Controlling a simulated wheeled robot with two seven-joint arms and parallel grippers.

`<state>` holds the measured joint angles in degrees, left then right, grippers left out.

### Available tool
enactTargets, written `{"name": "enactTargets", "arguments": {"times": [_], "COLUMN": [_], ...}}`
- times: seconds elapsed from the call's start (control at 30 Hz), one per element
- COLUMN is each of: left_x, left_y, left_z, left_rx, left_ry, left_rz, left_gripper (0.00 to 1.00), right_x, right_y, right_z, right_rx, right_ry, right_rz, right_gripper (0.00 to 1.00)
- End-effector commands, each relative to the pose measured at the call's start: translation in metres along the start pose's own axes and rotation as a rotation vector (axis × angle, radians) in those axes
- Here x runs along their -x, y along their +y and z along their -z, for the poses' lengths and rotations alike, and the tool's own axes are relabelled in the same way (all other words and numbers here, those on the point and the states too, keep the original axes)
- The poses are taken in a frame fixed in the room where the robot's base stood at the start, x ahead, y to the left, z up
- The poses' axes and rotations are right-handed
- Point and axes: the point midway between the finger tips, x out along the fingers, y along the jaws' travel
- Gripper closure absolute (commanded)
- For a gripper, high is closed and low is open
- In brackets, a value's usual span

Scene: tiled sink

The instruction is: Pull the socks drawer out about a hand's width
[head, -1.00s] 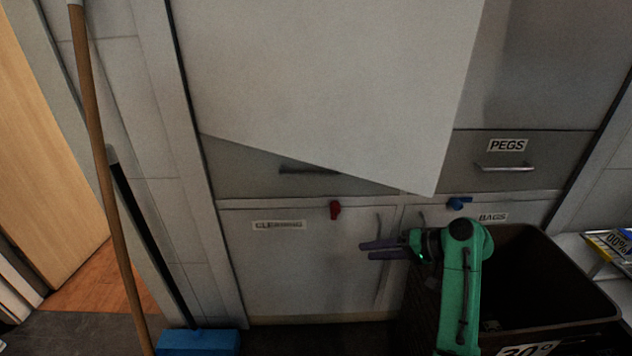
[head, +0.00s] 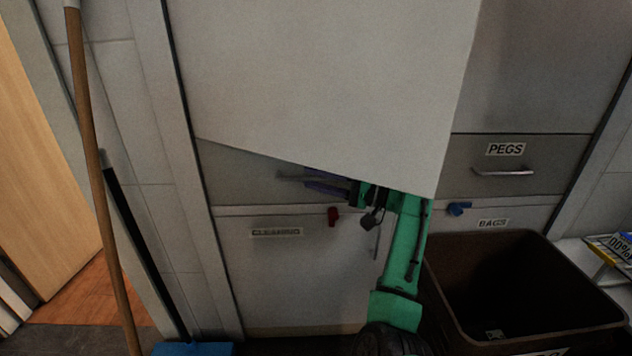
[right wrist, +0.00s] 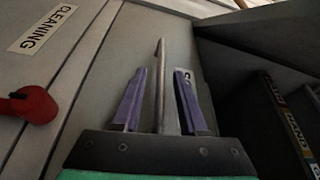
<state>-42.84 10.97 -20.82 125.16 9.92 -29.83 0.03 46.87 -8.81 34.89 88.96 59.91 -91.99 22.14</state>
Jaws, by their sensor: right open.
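A grey drawer (head: 235,175) sits left of the PEGS drawer, its upper part hidden behind an open door. Its bar handle (head: 292,178) shows below that door's edge. My right gripper (head: 322,183) is at this handle, with purple fingers partly hidden by the door. In the right wrist view the bar handle (right wrist: 160,85) runs between the two open fingers (right wrist: 158,100), with a gap on each side. A white label (right wrist: 184,75) shows mostly hidden behind one finger; I cannot read it whole. The drawer looks shut. My left gripper is out of view.
The open white door (head: 330,90) hangs close above my right gripper. A red latch (head: 333,216) is on the CLEANING door (head: 290,275) below. A dark bin (head: 535,285) stands at right; a broom (head: 95,180) leans at left. The PEGS drawer (head: 470,155) is shut.

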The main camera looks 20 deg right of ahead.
Motion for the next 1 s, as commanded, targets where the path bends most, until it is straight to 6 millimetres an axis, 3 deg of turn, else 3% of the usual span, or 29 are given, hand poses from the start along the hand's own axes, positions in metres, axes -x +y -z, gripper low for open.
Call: {"name": "enactTargets", "arguments": {"times": [0.23, 0.27, 0.37, 1.0], "left_x": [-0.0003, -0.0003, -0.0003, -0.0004], "left_y": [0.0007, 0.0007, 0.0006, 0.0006], "left_z": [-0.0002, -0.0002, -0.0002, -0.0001], "left_rx": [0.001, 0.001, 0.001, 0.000], "left_ry": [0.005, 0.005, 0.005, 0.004], "left_rz": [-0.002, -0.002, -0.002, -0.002], "left_gripper": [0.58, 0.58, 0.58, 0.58], "right_x": [-0.0028, -0.0027, -0.0025, -0.0020], "right_y": [0.0000, 0.0000, 0.0001, 0.0009], "right_z": [0.0002, 0.0002, 0.0002, 0.0001], "right_rx": [0.000, 0.000, 0.000, 0.000], "right_ry": [0.001, 0.001, 0.001, 0.001], "right_rz": [-0.001, -0.001, -0.001, -0.002], "right_gripper": [0.58, 0.62, 1.00, 1.00]}}
